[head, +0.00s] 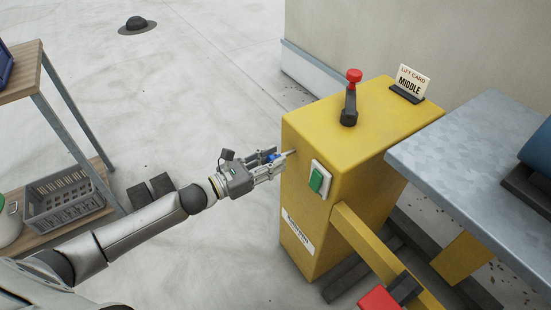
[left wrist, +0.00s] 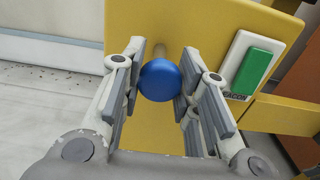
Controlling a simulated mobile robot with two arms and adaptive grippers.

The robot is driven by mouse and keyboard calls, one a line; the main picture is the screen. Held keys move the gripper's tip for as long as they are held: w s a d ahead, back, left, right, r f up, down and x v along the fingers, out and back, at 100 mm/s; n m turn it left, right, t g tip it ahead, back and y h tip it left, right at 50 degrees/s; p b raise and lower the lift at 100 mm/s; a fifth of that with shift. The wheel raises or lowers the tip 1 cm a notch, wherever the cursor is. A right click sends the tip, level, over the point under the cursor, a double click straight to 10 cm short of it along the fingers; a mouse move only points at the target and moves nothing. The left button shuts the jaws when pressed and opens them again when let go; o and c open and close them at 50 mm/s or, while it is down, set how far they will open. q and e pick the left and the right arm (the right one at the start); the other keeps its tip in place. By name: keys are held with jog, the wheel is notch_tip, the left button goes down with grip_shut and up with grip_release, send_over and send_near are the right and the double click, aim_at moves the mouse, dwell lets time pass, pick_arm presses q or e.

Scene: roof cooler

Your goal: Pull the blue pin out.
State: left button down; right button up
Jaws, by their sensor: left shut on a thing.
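The blue pin has a round blue knob (head: 271,157) and a pale shaft. The knob shows large between the fingers in the left wrist view (left wrist: 159,80). My left gripper (head: 272,166) is shut on the knob, at the left side of the yellow lift housing (head: 305,140). The shaft runs from the knob toward the yellow face; the fingers and knob partly hide it, and I cannot tell how deep it sits. My right gripper is not in view.
A green switch (head: 316,180) sits on the housing, right of my left gripper. A metal platform (head: 475,140) is at right. A shelf with a grey basket (head: 66,203) stands left. Open floor lies between.

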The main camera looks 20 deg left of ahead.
pick_arm(q)
jog(key=shift+f, duration=0.15)
jog(key=c, duration=1.4)
grip_release()
jog(key=shift+s+a, duration=0.1)
jog(key=o, duration=0.3)
jog(key=shift+s+a, duration=0.15)
jog(key=shift+o, duration=0.2)
jog(key=v, duration=1.2)
